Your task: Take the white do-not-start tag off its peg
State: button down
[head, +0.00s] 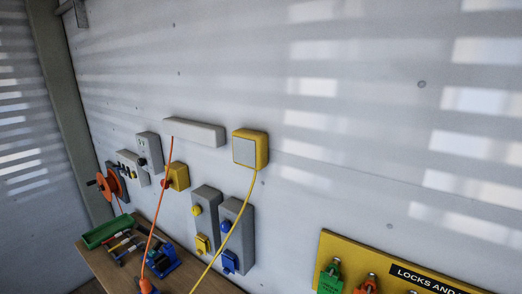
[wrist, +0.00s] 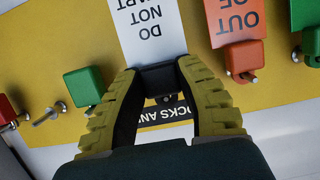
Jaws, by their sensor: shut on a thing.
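The white do-not-start tag (wrist: 150,38) shows in the wrist view, upside down, in front of the yellow board (wrist: 190,90). Its black block (wrist: 158,78) sits between the fingertips of my gripper (wrist: 158,76), which is shut on it. A small dark end shows just below the block, and I cannot tell whether it is the peg or part of the tag. The fingers hide the block's sides. Neither my gripper nor the white tag shows in the head view, where the board (head: 345,250) is at the lower right.
In the wrist view, an orange out-of tag (wrist: 236,22) hangs close on the right and a green block (wrist: 82,88) stands on the left. A bare peg (wrist: 48,113) sticks out beyond it. The head view shows wall boxes, cords and a bench (head: 100,262) at the left.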

jog(key=s+a+p, duration=0.1)
jog(key=s+a, duration=0.4)
jog(key=s, duration=0.1)
jog(key=shift+s, duration=0.4)
jog(key=shift+a+p, duration=0.15)
jog(key=shift+p, duration=0.15)
